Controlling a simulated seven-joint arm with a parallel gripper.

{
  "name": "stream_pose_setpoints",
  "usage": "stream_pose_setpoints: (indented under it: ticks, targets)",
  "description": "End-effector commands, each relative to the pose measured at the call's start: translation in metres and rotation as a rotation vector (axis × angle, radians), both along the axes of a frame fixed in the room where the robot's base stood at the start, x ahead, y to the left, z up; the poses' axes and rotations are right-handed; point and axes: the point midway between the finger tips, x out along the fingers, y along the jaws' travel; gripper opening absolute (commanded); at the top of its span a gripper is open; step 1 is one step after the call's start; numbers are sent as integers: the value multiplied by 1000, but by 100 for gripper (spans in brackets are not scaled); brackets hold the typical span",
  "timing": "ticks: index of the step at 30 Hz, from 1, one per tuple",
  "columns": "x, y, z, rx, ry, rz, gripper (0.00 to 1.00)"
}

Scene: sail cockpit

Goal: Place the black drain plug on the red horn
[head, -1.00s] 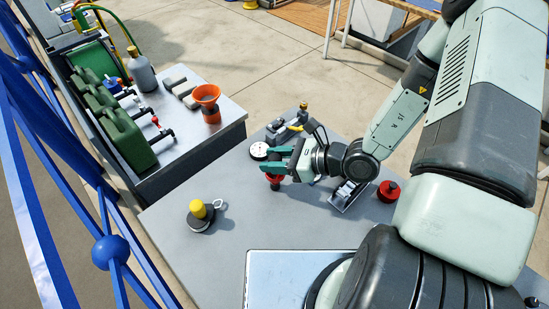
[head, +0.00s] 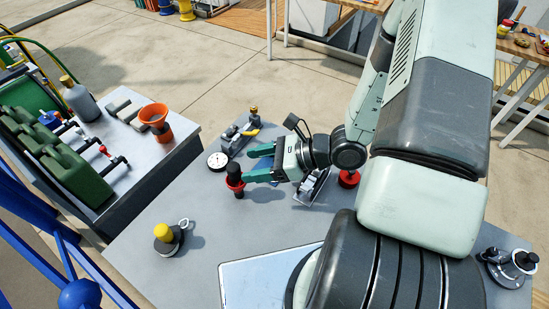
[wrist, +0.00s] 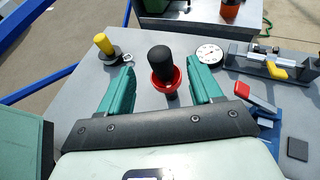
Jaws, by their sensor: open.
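The black drain plug, as I take the round-topped black piece (head: 234,170), stands upright on the red horn (head: 236,185) on the grey bench. In the wrist view the black piece (wrist: 161,62) sits in the flared red rim of the horn (wrist: 173,84). My gripper (head: 248,165) is open and empty, level with them and to their right in the head view. In the wrist view its green fingers lie on either side, with gaps between them and the pair. How deep the black piece sits is hidden by the rim.
A white dial (head: 217,161) and a vice-like tool (head: 240,133) stand behind. A yellow-topped black piece with a ring (head: 168,238) is front left. A red knobbed piece (head: 349,179) is behind my arm; a black ringed piece (head: 508,268) is far right. The left bench front is mostly clear.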

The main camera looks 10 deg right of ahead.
Motion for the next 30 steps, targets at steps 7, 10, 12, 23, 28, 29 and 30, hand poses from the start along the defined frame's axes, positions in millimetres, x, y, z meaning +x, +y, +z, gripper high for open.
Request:
stream_pose_setpoints:
  ticks: [7, 10, 12, 23, 28, 29, 30]
  targets:
    - [-11, -40, 17, -3, -1, -2, 65]
    - [-14, -46, 20, 0, -1, -1, 65]
    - [-15, -49, 21, 0, -1, 0, 65]
    - [-15, -50, 22, 0, 0, 0, 65]
    - [-15, -50, 22, -1, -1, 3, 65]
    - [-15, -50, 23, -4, -4, 6, 65]
    - [-15, -49, 25, -12, -14, 20, 65]
